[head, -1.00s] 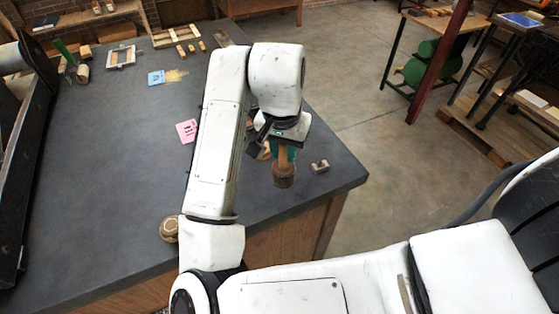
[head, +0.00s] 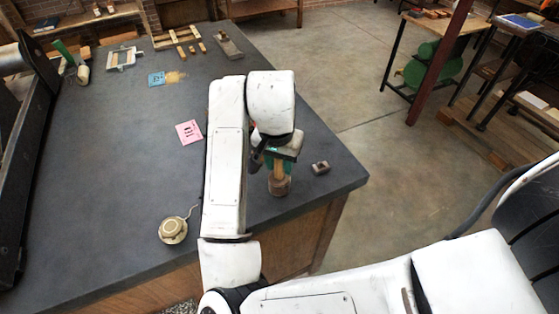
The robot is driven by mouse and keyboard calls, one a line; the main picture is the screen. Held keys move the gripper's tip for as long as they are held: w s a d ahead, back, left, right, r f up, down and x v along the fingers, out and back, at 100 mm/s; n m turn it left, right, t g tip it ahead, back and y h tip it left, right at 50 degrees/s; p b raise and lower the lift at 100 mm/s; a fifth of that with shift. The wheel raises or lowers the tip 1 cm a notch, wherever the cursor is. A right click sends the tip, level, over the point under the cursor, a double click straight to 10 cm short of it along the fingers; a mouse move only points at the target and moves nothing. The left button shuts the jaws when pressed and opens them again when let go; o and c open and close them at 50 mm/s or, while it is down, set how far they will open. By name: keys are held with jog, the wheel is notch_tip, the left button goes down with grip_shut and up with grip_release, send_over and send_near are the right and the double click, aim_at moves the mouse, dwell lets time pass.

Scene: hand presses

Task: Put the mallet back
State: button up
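The mallet has a pale wooden handle and a dark brown cylindrical head (head: 280,187). In the head view it is upright, head down, at the right part of the dark table near its front edge. My gripper (head: 278,165), with green finger pads, is around the handle just above the head and appears shut on it. The upper handle is hidden by my gripper and wrist. I cannot tell whether the head touches the table or hangs just above it.
A small metal block (head: 321,168) lies right of the mallet. A round tan object (head: 172,230) with a cord is near the front edge. Pink (head: 189,132) and blue (head: 156,79) cards lie left. A dark press frame (head: 34,150) stands far left.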

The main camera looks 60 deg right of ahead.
aim_at(277, 182)
jog(key=o, duration=0.3)
notch_tip(277, 182, up, 12)
jog(key=a+p, duration=0.1)
jog(key=shift+s+a+r, duration=0.15)
jog(key=shift+s+a, duration=0.05)
jog(key=shift+a, duration=0.15)
dwell(0.4)
